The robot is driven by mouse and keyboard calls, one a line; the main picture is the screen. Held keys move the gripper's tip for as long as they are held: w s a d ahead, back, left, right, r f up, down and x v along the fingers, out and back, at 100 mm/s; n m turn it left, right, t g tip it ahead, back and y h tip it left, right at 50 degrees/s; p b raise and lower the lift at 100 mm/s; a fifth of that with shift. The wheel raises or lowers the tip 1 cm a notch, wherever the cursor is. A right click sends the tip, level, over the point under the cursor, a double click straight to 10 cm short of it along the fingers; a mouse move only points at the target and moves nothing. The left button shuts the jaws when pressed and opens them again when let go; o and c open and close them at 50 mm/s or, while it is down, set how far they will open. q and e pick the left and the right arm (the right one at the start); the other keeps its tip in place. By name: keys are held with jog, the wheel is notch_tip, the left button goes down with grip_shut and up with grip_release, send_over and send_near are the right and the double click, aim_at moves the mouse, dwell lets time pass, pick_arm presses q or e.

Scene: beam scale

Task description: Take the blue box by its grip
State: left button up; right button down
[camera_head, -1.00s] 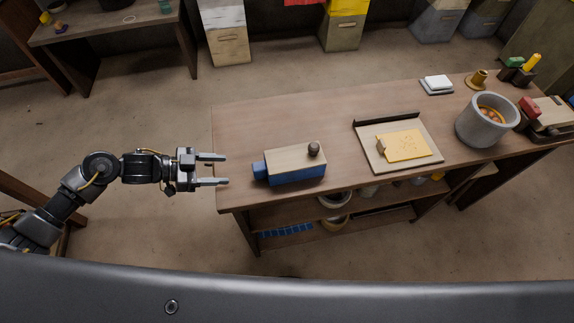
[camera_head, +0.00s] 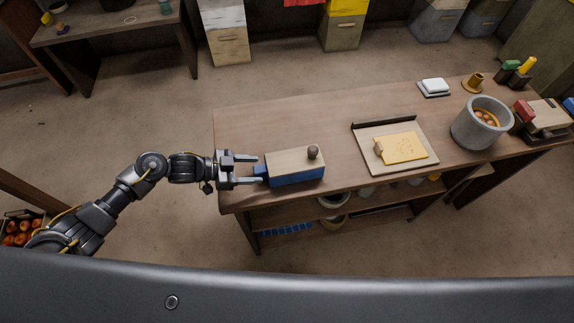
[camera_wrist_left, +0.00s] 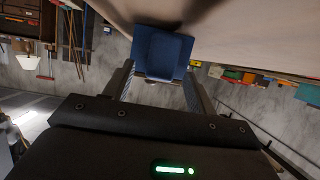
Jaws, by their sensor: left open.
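The blue box (camera_head: 296,178) lies on the wooden workbench near its left end, with a light wood top and a dark round knob on it. Its short blue grip (camera_head: 260,170) sticks out from its left end. My left gripper (camera_head: 259,169) is open and empty at the grip's outer end, with one fingertip on each side of it. I cannot tell whether a finger touches it. In the left wrist view the blue grip (camera_wrist_left: 165,52) shows ahead of the open fingers, roughly centred between them. My right gripper is not in view.
The workbench (camera_head: 265,120) is clear behind the box. A board (camera_head: 367,140) with a yellow sheet lies to the right. A grey pot (camera_head: 467,132) with orange contents stands farther right. Bench shelves lie below the front edge.

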pick_arm(q)
jog(key=shift+w+d+f, duration=0.15)
jog(key=shift+d+f, duration=0.15)
jog(key=shift+d, duration=0.35)
grip_shut()
jog(key=shift+r, duration=0.1)
jog(key=shift+r, duration=0.1)
